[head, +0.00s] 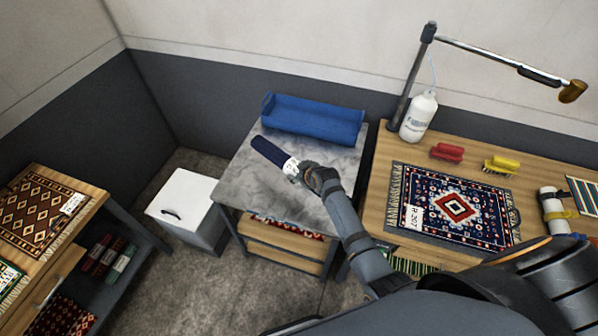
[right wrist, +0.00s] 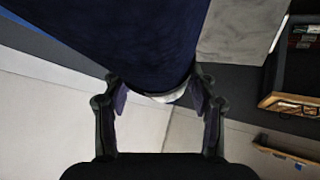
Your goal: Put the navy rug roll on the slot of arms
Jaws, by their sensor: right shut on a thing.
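The navy rug roll (head: 270,151) is a dark blue cylinder with a white label band near its lower right end. My right gripper (head: 303,171) is shut on that end and holds the roll over the grey-topped table. In the right wrist view the roll (right wrist: 125,40) fills the top, between the two fingers (right wrist: 158,92). A blue open trough (head: 315,117) sits at the back of the grey table, apart from the roll. I cannot make out a slot of arms for certain. My left gripper is not in view.
The grey table top (head: 240,180) is otherwise clear. A wooden bench (head: 380,190) at right holds a patterned rug (head: 480,208), a white bottle (head: 419,115), brushes (head: 447,152) and a lamp-like arm (head: 490,58). A white-lidded bin (head: 184,195) stands at left, near a rug shelf (head: 100,195).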

